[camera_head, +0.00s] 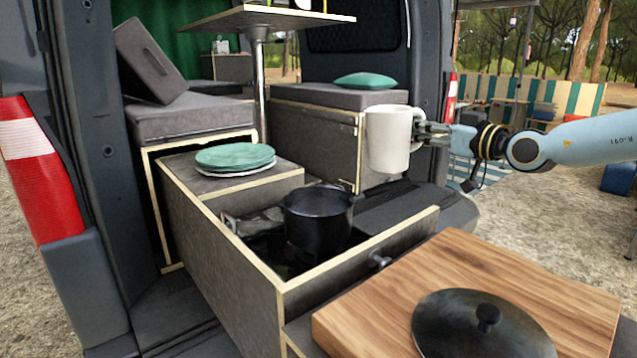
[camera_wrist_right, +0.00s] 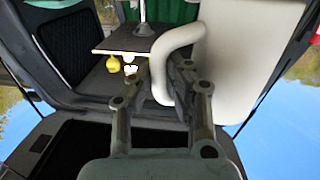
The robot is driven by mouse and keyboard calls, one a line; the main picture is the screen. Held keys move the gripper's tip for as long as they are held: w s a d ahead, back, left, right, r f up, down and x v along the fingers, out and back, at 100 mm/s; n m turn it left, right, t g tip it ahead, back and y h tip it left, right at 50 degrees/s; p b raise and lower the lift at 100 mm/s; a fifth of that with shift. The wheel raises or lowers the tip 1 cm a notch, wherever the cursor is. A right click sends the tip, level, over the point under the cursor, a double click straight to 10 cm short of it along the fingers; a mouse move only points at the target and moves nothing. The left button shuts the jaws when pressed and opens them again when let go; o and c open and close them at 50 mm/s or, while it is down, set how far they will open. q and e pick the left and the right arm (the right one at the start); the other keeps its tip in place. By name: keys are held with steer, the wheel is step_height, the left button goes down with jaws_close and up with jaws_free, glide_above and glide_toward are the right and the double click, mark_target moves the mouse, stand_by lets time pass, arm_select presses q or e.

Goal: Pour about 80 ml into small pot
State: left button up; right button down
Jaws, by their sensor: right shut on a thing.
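A black pot (camera_head: 318,220) stands without a lid in the open drawer, on what looks like a stove. A white mug or jug (camera_head: 389,140) is held upright in the air, above and to the right of the pot. My right gripper (camera_head: 424,133) is shut on its handle (camera_wrist_right: 172,62), which shows in the right wrist view with the white body (camera_wrist_right: 245,60) beside it. What the white vessel holds is hidden. My left gripper is not in view.
A wooden board (camera_head: 400,290) with a black lid (camera_head: 480,325) lies in front at right. A table (camera_head: 256,17) on a post stands at the back.

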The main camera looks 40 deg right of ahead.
mark_target(416, 111)
steer(key=r+n+p, duration=0.1)
steer(key=a+r+n+p, duration=0.1)
steer(key=p, duration=0.1)
steer(key=a+r+n+p, duration=0.1)
steer(key=p, duration=0.1)
steer(key=shift+w+a+r+g, duration=0.2)
steer(key=shift+w+r+g, duration=0.1)
steer(key=shift+r, duration=0.1)
steer(key=a+n+p, duration=0.1)
steer(key=p, duration=0.1)
steer(key=a+n+p, duration=0.1)
steer(key=p, duration=0.2)
steer(key=a+n+p, duration=0.2)
steer(key=shift+w+r+g+h+p, duration=0.3)
steer(key=shift+w+r+g+h, duration=0.05)
steer(key=shift+w+g+h, duration=0.05)
steer(key=shift+w+a+r+n+p, duration=0.15)
steer(key=shift+a+n+p, duration=0.35)
steer(key=shift+p, duration=0.65)
steer(key=shift+a+r+n+p, duration=0.1)
steer(key=shift+a+n+p, duration=0.1)
steer(key=shift+n+p, duration=0.15)
steer(key=shift+w+a+r+n+h, duration=0.1)
steer(key=shift+a+n+h, duration=0.2)
steer(key=shift+n, duration=0.05)
